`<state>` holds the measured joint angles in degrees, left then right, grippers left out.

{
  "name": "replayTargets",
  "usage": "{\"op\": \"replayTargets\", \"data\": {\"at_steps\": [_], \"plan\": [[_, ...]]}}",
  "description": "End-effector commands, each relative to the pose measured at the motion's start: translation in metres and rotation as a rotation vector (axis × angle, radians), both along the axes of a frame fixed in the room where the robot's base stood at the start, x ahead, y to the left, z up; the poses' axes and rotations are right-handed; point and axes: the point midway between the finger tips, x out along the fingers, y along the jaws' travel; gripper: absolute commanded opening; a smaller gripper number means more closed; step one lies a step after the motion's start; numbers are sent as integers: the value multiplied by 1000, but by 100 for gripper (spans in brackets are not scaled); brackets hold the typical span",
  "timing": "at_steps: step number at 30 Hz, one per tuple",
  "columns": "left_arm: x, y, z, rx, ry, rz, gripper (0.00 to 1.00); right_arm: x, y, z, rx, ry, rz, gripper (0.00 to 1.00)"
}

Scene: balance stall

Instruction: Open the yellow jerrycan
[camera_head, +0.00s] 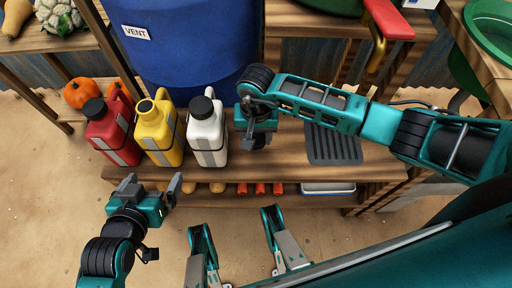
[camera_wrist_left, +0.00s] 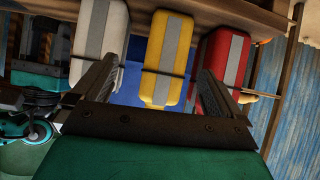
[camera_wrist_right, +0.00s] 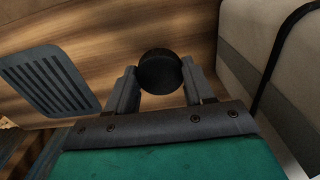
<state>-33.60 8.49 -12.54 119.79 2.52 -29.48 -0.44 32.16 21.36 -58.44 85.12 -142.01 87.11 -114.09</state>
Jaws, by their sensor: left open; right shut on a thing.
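The yellow jerrycan (camera_head: 159,138) stands upright on the wooden shelf between a red jerrycan (camera_head: 112,134) and a white one (camera_head: 207,137). Its mouth shows bare, with no cap on it. My right gripper (camera_head: 257,128) points down at the shelf, right of the white jerrycan. In the right wrist view it is shut on a round black cap (camera_wrist_right: 160,72); whether the cap touches the shelf I cannot tell. My left gripper (camera_head: 152,184) is open and empty in front of the shelf. In the left wrist view the yellow jerrycan (camera_wrist_left: 166,62) lies beyond its spread fingers, apart from them.
The red and white jerrycans wear black caps. A blue barrel (camera_head: 190,50) labelled VENT stands behind. A grey ribbed mat (camera_head: 334,146) lies on the shelf to the right. Pumpkins and a cauliflower (camera_head: 59,14) are at the left.

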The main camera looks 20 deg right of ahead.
Motion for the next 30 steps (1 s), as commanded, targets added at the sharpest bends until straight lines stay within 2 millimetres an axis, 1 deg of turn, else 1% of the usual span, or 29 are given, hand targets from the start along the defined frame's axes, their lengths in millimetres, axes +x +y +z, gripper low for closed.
{"op": "replayTargets", "data": {"at_steps": [4, 9, 12, 19, 24, 25, 30], "plan": [[2, -2, -1, -8, -10, -2, 100, 0, 0, -11, 1, 1, -1, 16], [2, -7, -17, -15, 2, -9, 100, 0, 1, -36, 2, 0, 0, 16], [2, -11, -18, -21, 4, -18, 100, 0, 1, -46, 2, 2, -1, 16], [5, -15, -7, -28, -8, -22, 100, 0, 0, -43, 1, 0, 0, 16], [6, -14, -12, -28, -9, -21, 100, 0, 0, -48, 1, -1, 0, 16], [6, -14, -11, -28, -8, -21, 100, 0, 0, -48, 1, -1, 0, 53], [6, -13, -11, -26, -5, -20, 100, 0, 0, -47, 1, 0, 0, 69]]}}
